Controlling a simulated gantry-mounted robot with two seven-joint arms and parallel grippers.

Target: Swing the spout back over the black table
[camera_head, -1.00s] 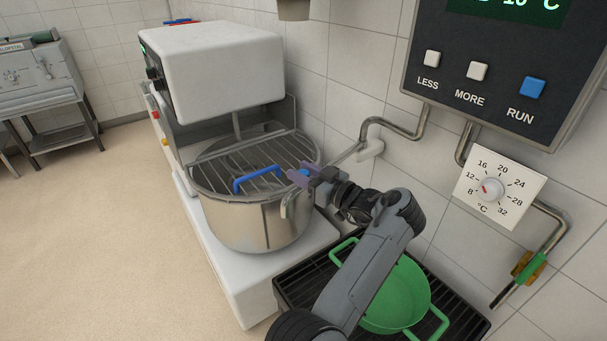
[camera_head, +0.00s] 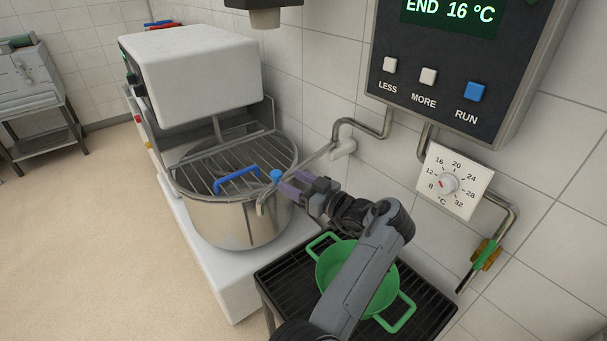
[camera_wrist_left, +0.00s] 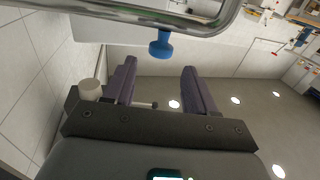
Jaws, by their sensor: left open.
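The thin metal spout (camera_head: 316,155) comes from a wall pipe in the head view. It reaches over the right rim of the steel mixing bowl, and its bent-down end (camera_head: 262,202) hangs there. A blue knob (camera_head: 276,175) sits on the spout near that end. My left gripper (camera_head: 288,184) is open and empty, just right of the knob. In the left wrist view the knob (camera_wrist_left: 161,44) is beyond the open fingertips, roughly between them, with the spout (camera_wrist_left: 145,15) behind it. The black slatted table (camera_head: 281,278) stands right of the bowl. My right gripper is not in view.
A green two-handled pot (camera_head: 334,268) stands on the black table, partly hidden by my left arm. The bowl (camera_head: 232,222) has a wire guard with a blue handle (camera_head: 237,180). A wall panel (camera_head: 445,100) reads END 16 °C; a dial (camera_head: 447,184) is below.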

